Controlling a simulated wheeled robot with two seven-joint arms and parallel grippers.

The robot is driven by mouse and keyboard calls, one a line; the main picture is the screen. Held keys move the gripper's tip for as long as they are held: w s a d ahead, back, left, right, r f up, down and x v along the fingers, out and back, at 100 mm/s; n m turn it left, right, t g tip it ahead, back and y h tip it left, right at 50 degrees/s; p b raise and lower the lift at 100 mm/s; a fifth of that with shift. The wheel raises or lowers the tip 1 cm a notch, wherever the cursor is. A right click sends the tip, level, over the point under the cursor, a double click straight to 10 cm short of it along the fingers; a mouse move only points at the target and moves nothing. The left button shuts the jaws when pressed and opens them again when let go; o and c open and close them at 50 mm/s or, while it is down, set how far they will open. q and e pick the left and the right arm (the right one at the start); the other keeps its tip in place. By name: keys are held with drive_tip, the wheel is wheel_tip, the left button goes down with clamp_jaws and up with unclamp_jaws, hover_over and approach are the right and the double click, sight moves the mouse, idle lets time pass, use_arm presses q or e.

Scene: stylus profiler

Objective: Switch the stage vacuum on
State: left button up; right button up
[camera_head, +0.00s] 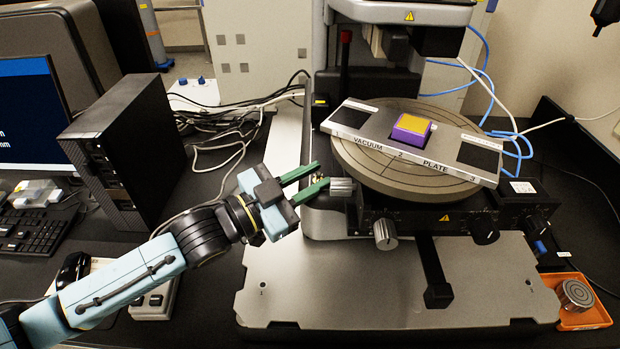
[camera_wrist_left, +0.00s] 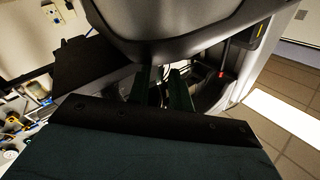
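The round stage (camera_head: 370,170) of the profiler carries a tilted-looking plate marked VACUUM PLATE (camera_head: 440,160) with a purple and yellow block (camera_head: 411,129) on it. My left gripper (camera_head: 322,173) is left of the stage, its two green fingers apart with a gap between them. The fingertips are close to a ribbed silver knob (camera_head: 343,187) on the stage's left side; I cannot tell whether they touch. In the left wrist view, the fingers (camera_wrist_left: 164,72) also stand apart below a large grey curved surface. No switch labelled for vacuum is readable. My right gripper is not in view.
More knobs sit on the stage front, one silver (camera_head: 385,234) and one black (camera_head: 485,230). A black computer tower (camera_head: 120,150) stands left, with loose cables (camera_head: 225,125) behind my arm. A red-topped post (camera_head: 345,60) rises behind the stage. An orange tray (camera_head: 590,316) is at the right.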

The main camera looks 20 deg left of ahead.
use_arm(q)
drive_tip(key=shift+o, duration=0.7)
drive_tip(key=shift+s+a+f, duration=0.2)
drive_tip(key=shift+s+a, duration=0.15)
drive_tip(key=shift+s, duration=0.05)
drive_tip(key=r+b+v, duration=0.1)
drive_tip(key=v, duration=1.1)
drive_tip(key=shift+s+f+b, duration=0.2)
drive_tip(key=shift+f+b, duration=0.05)
drive_tip(key=shift+b, duration=0.15)
